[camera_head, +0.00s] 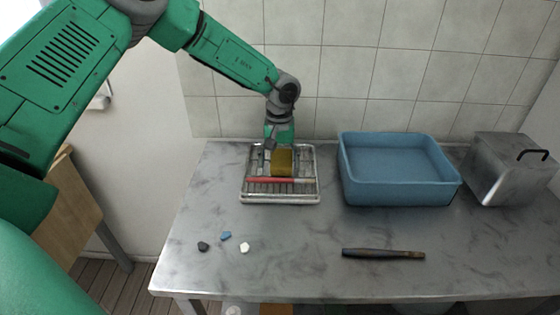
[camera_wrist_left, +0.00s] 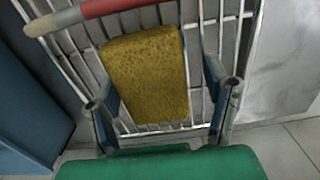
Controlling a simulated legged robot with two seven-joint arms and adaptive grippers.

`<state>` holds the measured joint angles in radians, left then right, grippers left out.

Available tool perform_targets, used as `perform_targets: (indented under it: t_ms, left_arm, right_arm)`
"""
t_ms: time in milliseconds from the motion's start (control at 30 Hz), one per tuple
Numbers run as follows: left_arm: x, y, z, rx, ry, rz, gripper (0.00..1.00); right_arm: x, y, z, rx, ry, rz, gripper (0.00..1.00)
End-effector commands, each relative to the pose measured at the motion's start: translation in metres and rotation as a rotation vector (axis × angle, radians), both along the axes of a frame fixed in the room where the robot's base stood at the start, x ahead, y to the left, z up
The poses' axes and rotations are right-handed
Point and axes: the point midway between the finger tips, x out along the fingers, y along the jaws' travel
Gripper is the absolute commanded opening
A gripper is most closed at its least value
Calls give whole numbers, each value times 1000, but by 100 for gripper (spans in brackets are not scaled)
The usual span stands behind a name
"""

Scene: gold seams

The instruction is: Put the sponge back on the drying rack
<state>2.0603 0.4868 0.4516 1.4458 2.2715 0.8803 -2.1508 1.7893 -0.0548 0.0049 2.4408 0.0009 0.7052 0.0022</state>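The drying rack (camera_head: 255,197) is a shallow wire rack on a tray near the back of the metal table. The yellow-brown sponge (camera_head: 283,163) is at the rack, behind a red-handled stick (camera_head: 265,181) lying across it. My left gripper (camera_head: 276,146) points down at the sponge. In the left wrist view the sponge (camera_wrist_left: 148,78) lies between the two fingers of the gripper (camera_wrist_left: 156,62), over the rack wires (camera_wrist_left: 222,30). The fingers are spread, with a gap on the sponge's right side; contact on its left is unclear. My right gripper is not in view.
A blue basin (camera_head: 400,185) stands right of the rack, and a metal box with a black handle (camera_head: 505,175) stands farther right. A dark stick-like tool (camera_head: 383,253) lies in front. Dark (camera_head: 203,246), blue (camera_head: 225,236) and white (camera_head: 244,247) pieces lie front left. A tiled wall is behind.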

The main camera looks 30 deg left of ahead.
Motion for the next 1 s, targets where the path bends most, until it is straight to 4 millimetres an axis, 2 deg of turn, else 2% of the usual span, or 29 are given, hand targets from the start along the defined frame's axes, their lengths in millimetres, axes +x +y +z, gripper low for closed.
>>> perform_targets:
  t_ms: [300,433,567,800,1000]
  left_arm:
    - [0,-1,2,3,-1,0,69]
    - [1,0,11,0,-1,1,69]
    - [1,0,35,-2,-4,2,69]
    - [1,0,87,-1,-4,1,69]
    - [1,-1,115,1,-2,1,69]
  right_arm:
    - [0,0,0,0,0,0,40]
    - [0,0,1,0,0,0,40]
    - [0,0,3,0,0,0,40]
    - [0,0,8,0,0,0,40]
    - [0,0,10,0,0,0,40]
